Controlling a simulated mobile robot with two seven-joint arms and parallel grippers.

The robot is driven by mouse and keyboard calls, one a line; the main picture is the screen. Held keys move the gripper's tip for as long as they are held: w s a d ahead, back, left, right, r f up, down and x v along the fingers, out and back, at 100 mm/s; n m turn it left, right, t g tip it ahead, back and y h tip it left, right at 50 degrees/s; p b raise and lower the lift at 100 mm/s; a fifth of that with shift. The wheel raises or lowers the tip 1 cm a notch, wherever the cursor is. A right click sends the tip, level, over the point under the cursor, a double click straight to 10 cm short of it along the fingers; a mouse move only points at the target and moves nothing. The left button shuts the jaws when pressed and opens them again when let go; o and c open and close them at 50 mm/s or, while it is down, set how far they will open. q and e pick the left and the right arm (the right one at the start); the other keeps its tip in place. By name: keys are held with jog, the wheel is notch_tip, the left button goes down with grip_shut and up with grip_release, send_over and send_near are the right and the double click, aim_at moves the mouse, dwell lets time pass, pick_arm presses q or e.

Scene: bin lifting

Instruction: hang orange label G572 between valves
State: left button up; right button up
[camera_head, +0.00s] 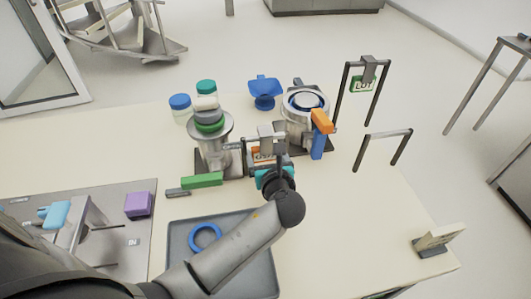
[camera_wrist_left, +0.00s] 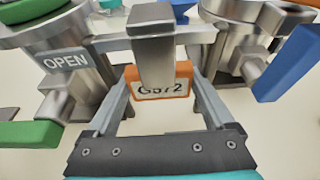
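The orange label G572 (camera_wrist_left: 163,82) has a white face with dark lettering and a grey clip (camera_wrist_left: 152,45) on top. It stands upright between the two metal valves, and the clip overlaps the grey bar (camera_wrist_left: 195,34) between them. I cannot tell whether the clip bears on the bar. My left gripper (camera_head: 267,158) reaches in from the front. In the wrist view its fingers (camera_wrist_left: 161,90) lie along both side edges of the label and seem shut on it. The left valve (camera_head: 213,145) and the right valve (camera_head: 292,130) stand on either side. My right gripper is not in view.
A green handle (camera_head: 203,180) sticks out at the left valve, and a blue handle (camera_head: 318,145) at the right one. An OPEN sign (camera_wrist_left: 65,61) is beside the left valve. A green label (camera_head: 362,85) hangs on a frame behind. A grey tray (camera_head: 262,275) lies under my arm. The right table is mostly clear.

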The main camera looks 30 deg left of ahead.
pick_arm(q)
jog(key=shift+o, duration=0.9)
jog(key=p+v, duration=0.3)
jog(key=v, duration=1.2)
jog(key=shift+r, duration=0.15)
jog(key=shift+s, duration=0.15)
